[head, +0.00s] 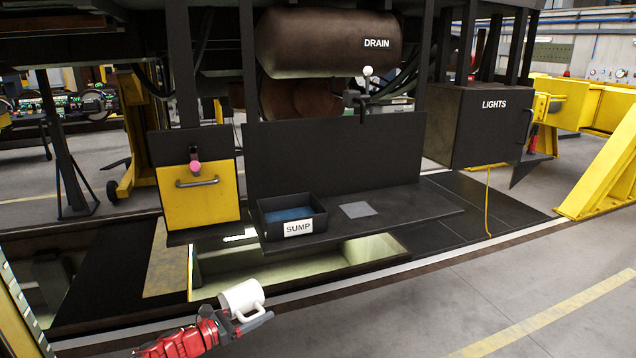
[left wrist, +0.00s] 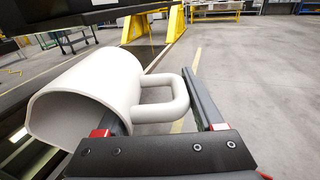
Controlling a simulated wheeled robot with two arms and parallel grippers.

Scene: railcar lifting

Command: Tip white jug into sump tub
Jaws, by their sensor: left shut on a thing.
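The white jug (head: 238,297) is in the lower middle of the head view, in front of the pit and apart from the tub. My left gripper (head: 252,322) is shut on the jug at its handle side. In the left wrist view the jug (left wrist: 85,92) lies across the left, its handle between the fingers (left wrist: 165,112). The sump tub (head: 292,214), a black open box with a white SUMP label and bluish content, stands on the black shelf behind the jug. My right gripper is not in view.
The black shelf (head: 420,213) also bears a grey square plate (head: 357,210). A brown DRAIN tank (head: 328,42) with a tap hangs above. A yellow panel with a handle (head: 199,200) stands left of the tub. Open floor lies at the front right.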

